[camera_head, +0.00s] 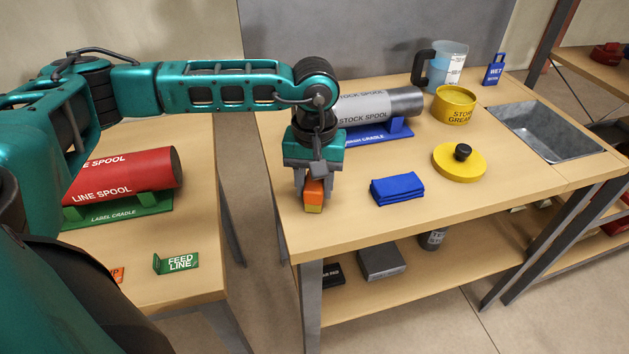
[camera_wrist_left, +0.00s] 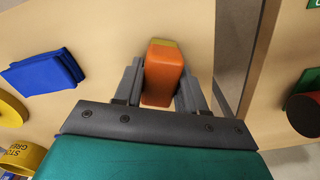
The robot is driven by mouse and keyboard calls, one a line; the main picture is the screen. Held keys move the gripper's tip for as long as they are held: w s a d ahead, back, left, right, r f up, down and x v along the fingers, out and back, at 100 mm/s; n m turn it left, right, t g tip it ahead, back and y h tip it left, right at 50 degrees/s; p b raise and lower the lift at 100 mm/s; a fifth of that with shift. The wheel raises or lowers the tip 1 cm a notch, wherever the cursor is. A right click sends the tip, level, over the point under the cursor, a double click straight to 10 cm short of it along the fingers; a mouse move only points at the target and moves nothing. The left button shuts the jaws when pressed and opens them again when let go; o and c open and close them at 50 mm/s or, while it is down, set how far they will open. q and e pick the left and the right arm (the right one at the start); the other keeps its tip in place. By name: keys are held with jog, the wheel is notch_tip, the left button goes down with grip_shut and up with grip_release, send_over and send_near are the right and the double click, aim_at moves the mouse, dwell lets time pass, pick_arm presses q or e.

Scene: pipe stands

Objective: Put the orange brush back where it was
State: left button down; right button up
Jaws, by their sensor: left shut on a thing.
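The orange brush (camera_head: 314,193) has an orange block body and a yellowish lower end. My left gripper (camera_head: 313,187) points down and is shut on it, near the left front part of the right-hand table (camera_head: 350,232). In the left wrist view the orange brush (camera_wrist_left: 163,72) sits between the two grey fingers of the gripper (camera_wrist_left: 160,85), with the wooden tabletop behind it. I cannot tell whether the brush touches the tabletop. My right gripper is not in view.
A folded blue cloth (camera_head: 397,189) lies right of the brush. Behind stand a grey stock spool (camera_head: 375,104) on a blue cradle, a yellow grease tub (camera_head: 454,105), its lid (camera_head: 460,165) and a jug (camera_head: 447,67). A gap separates the left table with the red spool (camera_head: 125,175).

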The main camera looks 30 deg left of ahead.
pick_arm(q)
jog(key=c, duration=0.6)
grip_release()
jog(key=shift+f, duration=0.1)
jog(key=shift+c, duration=0.2)
notch_tip(320, 180, up, 12)
jog(key=shift+r, duration=0.2)
